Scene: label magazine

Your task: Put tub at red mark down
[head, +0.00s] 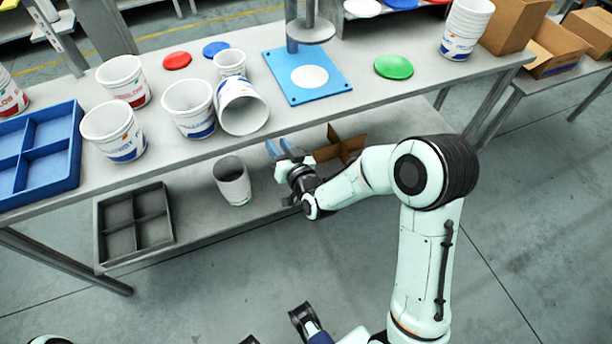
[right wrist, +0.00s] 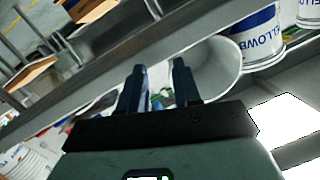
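The red mark (head: 177,61) is a flat red disc at the back left of the table, with bare top showing. A white tub with a blue label (head: 241,106) lies tilted on its side near the table's front edge, its mouth towards the front. My right gripper (head: 282,149) is just off that edge, to the right of this tub and apart from it. In the right wrist view its two fingers (right wrist: 158,88) stand apart with nothing clearly held; a wide tub mouth (right wrist: 222,68) is beyond them. Dark parts at the bottom of the head view may be my left gripper, mostly cut off.
Upright tubs stand close by: one beside the tilted tub (head: 188,110), a smaller one behind (head: 229,62), others left (head: 113,133). A blue plate (head: 330,92), blue disc (head: 216,48) and green disc (head: 393,67) lie flat. Another tub (head: 232,182) stands on the lower shelf.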

